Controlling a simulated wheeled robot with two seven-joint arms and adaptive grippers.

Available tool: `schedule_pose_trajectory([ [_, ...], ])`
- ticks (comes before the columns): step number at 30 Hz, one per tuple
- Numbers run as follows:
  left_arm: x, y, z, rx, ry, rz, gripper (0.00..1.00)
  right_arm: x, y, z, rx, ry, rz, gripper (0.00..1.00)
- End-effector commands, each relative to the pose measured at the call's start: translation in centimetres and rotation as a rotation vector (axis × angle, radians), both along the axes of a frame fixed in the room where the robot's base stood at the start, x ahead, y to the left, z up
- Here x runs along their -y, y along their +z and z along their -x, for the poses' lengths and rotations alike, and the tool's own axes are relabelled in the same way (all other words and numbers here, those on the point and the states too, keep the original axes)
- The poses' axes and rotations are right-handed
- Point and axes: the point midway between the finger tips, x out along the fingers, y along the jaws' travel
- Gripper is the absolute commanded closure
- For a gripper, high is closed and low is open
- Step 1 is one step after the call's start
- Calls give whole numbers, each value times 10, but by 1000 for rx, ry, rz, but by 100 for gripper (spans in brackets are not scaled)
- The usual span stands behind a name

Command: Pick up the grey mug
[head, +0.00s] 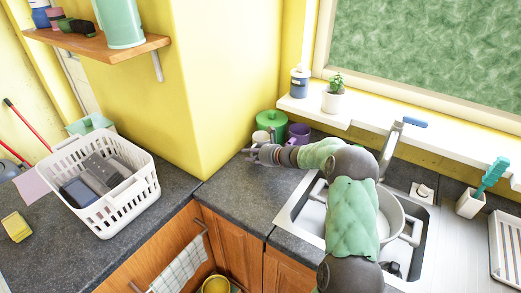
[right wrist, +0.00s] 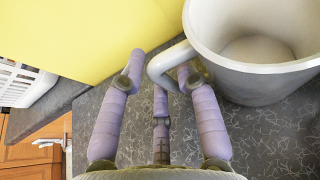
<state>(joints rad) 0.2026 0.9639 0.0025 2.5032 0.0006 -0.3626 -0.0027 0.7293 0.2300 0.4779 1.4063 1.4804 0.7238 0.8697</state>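In the right wrist view a pale grey mug (right wrist: 255,75) stands on the dark counter at the upper right. Its handle (right wrist: 158,68) points left, toward my fingers. My right gripper (right wrist: 160,72) is open, with one purple finger left of the handle and another at the handle's opening. Whether any finger touches the handle I cannot tell. In the head view my right gripper (head: 258,153) reaches into the counter corner, just in front of a pale mug (head: 261,137), which it partly hides. My left gripper is not in view.
A purple mug (head: 299,132) and a green lidded pot (head: 271,122) stand close by the pale mug. A yellow wall rises beside them. The sink (head: 300,213) lies under my right arm. A white basket (head: 130,212) sits on the left counter.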

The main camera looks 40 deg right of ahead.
Motion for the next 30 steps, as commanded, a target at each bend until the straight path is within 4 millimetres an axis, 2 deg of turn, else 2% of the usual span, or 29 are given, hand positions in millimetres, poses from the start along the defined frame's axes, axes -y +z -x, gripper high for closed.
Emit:
schedule_pose_trajectory([
  [2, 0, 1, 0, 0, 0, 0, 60, 0, 1, 0, 0, 0, 0, 68],
  [5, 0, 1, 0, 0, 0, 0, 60, 0, 1, 0, 0, 0, 0, 96],
  [6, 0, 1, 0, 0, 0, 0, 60, 0, 1, 0, 0, 0, 0, 100],
  [20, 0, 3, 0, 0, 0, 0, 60, 0, 6, 3, 2, -1, 1, 100],
  [25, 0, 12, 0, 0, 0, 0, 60, -3, 21, 8, 4, 0, 2, 100],
  [30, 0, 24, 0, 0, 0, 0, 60, -3, 49, 7, 4, 1, 3, 100],
])
